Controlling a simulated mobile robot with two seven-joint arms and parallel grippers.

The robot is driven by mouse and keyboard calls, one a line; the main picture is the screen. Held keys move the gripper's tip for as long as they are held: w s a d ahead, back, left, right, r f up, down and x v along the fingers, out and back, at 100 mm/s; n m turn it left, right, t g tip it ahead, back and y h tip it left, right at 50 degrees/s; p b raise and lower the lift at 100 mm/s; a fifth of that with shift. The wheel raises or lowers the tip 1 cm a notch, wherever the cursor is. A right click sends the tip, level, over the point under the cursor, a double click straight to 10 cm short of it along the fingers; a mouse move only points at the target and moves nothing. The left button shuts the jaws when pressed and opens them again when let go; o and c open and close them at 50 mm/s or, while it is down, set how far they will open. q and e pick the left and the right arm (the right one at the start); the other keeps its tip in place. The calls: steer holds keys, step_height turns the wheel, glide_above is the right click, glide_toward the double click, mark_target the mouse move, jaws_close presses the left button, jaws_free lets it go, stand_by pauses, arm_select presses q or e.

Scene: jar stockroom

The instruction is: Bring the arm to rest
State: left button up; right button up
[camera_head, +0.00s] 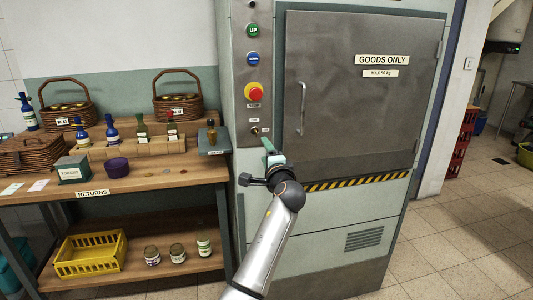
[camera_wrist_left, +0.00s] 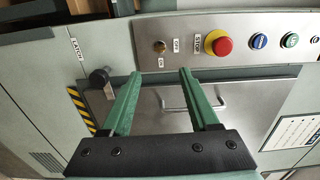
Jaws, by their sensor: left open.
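My left arm reaches up from the bottom of the head view. My left gripper (camera_head: 266,142) is in front of the goods lift's control strip, just below the small brass switch (camera_head: 255,131). In the left wrist view the two green fingers of the left gripper (camera_wrist_left: 160,77) stand apart with nothing between them. The brass switch (camera_wrist_left: 160,47) shows beyond the fingertips, with the red stop button (camera_wrist_left: 218,43) to its right. Whether a finger touches the panel is hard to tell. My right gripper is not in view.
The lift door (camera_head: 358,90) is shut. A dark latch knob (camera_wrist_left: 100,77) sticks out left of the fingers. At left, a wooden bench (camera_head: 150,180) holds baskets, bottles and a purple jar (camera_head: 117,165); a yellow crate (camera_head: 90,255) is below.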

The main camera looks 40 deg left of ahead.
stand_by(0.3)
arm_select(q)
steer(key=s+d+f+h+p, duration=0.1)
steer(key=s+d+f+h, duration=0.25)
steer(key=f, duration=0.45)
steer(key=s+d+f+h+p, duration=0.1)
steer(key=s+d+f+h, duration=0.2)
steer(key=f, duration=0.4)
steer(key=s+d+f+h+p, duration=0.1)
steer(key=s+d+f+h, duration=0.15)
steer(key=d+f, duration=0.4)
steer(key=s+d+f+n+g+h+p, duration=0.1)
steer(key=s+d+f, duration=0.3)
steer(key=s, duration=0.4)
steer(key=s+d+f+n+h+p, duration=0.1)
steer(key=s+d+f+n+h, duration=0.2)
steer(key=s, duration=0.6)
steer(key=s+d+f+n+g+h+p, duration=0.1)
steer(key=s+d+f+n+h, duration=0.1)
steer(key=s+d+f, duration=0.3)
steer(key=s+d+h, duration=0.1)
steer(key=s, duration=0.3)
steer(key=shift+s+f+g+p, duration=0.25)
steer(key=shift+f+g+p, duration=0.05)
steer(key=shift+f, duration=0.1)
